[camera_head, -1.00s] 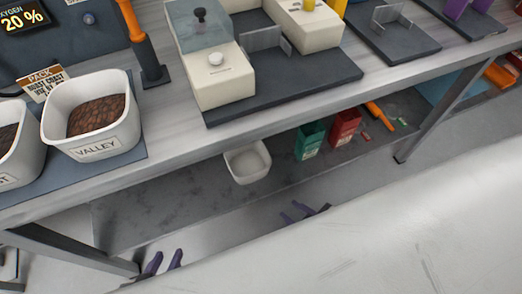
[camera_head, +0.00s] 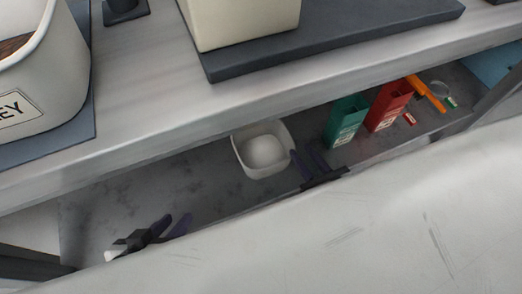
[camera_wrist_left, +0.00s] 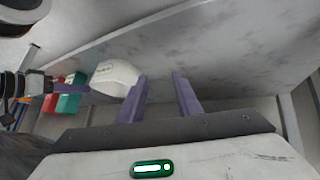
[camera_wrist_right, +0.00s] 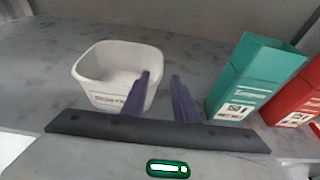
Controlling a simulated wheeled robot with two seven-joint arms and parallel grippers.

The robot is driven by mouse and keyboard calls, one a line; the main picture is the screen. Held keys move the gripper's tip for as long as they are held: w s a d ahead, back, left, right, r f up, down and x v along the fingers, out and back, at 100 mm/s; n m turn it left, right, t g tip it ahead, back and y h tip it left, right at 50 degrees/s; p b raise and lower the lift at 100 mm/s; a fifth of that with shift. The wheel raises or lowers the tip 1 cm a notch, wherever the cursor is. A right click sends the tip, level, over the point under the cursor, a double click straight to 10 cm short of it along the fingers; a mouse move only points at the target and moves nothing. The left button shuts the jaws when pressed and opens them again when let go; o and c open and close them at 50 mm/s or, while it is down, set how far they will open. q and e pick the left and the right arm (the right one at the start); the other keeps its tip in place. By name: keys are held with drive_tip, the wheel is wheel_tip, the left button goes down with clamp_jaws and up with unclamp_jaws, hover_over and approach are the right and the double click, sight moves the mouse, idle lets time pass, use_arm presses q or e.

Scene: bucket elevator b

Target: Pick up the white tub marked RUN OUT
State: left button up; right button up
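The white tub (camera_head: 243,160) sits upright on the lower shelf under the counter, and looks empty. It shows in the left wrist view (camera_wrist_left: 112,78) and in the right wrist view (camera_wrist_right: 88,80), with a front label too small to read surely. My right gripper (camera_head: 308,160) is open beside the tub's right side. In the right wrist view (camera_wrist_right: 163,85) its left finger overlaps the tub's right corner; I cannot tell whether they touch. My left gripper (camera_head: 177,222) is open and empty at the shelf's front, left of the tub; its fingers also show in the left wrist view (camera_wrist_left: 160,88).
A green box (camera_head: 346,120) and a red box (camera_head: 388,105) stand right of the tub, with an orange-handled tool (camera_head: 425,93) beyond. The counter (camera_head: 170,110) overhangs the shelf. The shelf left of the tub (camera_head: 150,185) is clear.

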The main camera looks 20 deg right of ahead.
sight(285, 131)
drive_tip(key=b+x, duration=0.2)
drive_tip(key=x, duration=0.8)
drive_tip(key=shift+w, duration=0.2)
clamp_jaws()
drive_tip(key=shift+f, duration=0.1)
idle(1.0)
